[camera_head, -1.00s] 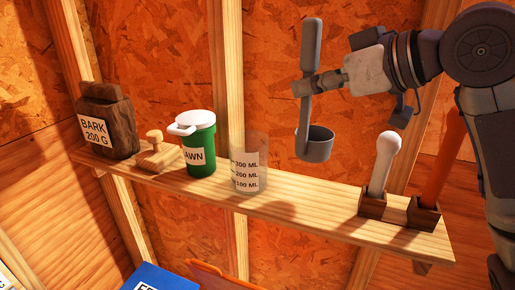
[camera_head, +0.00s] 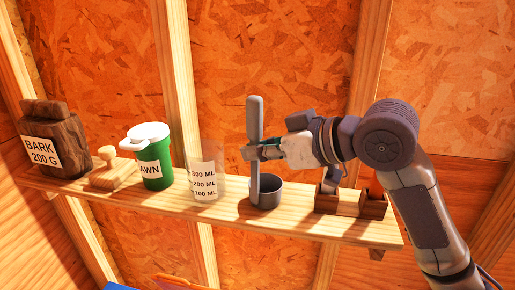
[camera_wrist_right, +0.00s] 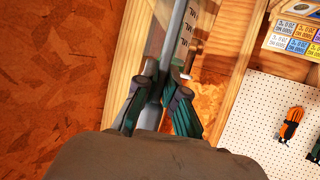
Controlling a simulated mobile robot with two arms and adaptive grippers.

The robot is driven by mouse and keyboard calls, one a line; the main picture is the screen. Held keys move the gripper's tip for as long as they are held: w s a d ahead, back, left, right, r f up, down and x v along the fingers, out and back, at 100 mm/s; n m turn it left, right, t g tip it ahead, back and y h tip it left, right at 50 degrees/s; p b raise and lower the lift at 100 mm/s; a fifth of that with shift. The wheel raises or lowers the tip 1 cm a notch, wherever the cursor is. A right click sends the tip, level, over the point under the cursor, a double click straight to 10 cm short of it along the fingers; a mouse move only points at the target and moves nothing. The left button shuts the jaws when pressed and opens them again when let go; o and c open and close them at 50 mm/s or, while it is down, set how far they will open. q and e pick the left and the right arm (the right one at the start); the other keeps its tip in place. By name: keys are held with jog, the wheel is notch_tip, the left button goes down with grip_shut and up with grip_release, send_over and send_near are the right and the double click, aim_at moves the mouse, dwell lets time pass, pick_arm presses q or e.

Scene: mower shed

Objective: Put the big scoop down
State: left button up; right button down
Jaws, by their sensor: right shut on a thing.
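The big scoop (camera_head: 265,192) is grey, with a long upright handle and a round cup at the bottom. My right gripper (camera_head: 256,151) is shut on its handle. The cup is at the shelf (camera_head: 230,212), right of the clear measuring beaker (camera_head: 204,180); I cannot tell whether it touches the board. In the right wrist view the fingers (camera_wrist_right: 157,100) close around the grey handle (camera_wrist_right: 172,40), and the cup is not seen. My left gripper is not in view.
A bark block (camera_head: 55,140), a wooden stamp-like piece (camera_head: 117,173) and a green jar with a white lid (camera_head: 150,158) stand left on the shelf. Wooden holders (camera_head: 326,200) stand to the right, partly behind my arm. A pegboard (camera_wrist_right: 262,125) shows in the wrist view.

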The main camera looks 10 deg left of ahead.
jog(key=c, duration=1.3)
grip_release()
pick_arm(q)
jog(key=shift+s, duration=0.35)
pick_arm(e)
jog(key=shift+o, duration=0.2)
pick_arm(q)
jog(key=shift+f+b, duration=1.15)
pick_arm(e)
jog(key=v, duration=1.2)
